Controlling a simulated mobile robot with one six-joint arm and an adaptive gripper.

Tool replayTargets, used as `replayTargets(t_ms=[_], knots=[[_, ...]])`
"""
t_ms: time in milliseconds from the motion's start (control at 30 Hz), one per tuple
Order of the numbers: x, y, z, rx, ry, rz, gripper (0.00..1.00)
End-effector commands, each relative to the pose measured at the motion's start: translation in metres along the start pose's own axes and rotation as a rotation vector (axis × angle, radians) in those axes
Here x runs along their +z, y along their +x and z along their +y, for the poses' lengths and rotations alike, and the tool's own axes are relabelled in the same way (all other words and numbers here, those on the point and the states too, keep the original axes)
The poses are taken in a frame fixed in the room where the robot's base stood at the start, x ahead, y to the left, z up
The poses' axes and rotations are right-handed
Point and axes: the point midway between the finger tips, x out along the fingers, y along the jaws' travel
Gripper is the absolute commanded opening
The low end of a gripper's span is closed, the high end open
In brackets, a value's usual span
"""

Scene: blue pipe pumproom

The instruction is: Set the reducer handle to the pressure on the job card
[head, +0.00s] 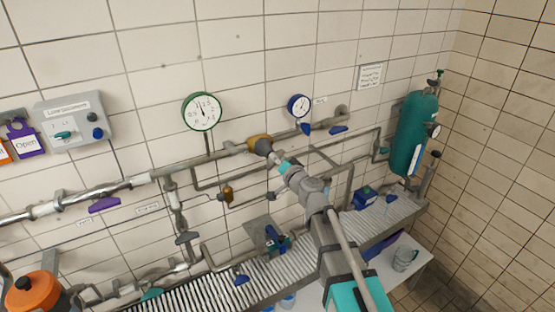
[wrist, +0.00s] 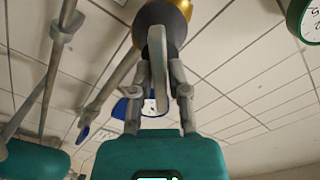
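The reducer (head: 260,145), a brass-yellow body with a dark cap, sits on the upper pipe in the head view; its body also shows at the top of the wrist view (wrist: 200,5). Its grey bar handle (wrist: 157,60) stands between the two fingers of my gripper (wrist: 160,72). The fingers are drawn in close on both sides of the bar and look shut on it. In the head view my gripper (head: 279,163) reaches the reducer's front. A white card (head: 370,77) hangs on the wall to the right; its text is too small to read.
A green-rimmed gauge (head: 202,112) stands left above the reducer, a blue-rimmed gauge (head: 299,106) to the right. A teal cylinder (head: 414,133) is at the right. Pipes with blue and purple valve levers surround my arm. A grey control box (head: 74,121) is at the left.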

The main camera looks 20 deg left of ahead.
Motion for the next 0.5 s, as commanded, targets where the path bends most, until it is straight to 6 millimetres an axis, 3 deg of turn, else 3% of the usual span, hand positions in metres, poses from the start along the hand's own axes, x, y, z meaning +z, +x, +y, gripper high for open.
replayTargets(t_ms=[67, 500], knots=[[-0.0002, -0.0001, 0.0001, 0.000, 0.000, 0.000, 0.00], [-0.0007, -0.0005, 0.0008, 0.001, 0.019, 0.001, 0.00]])
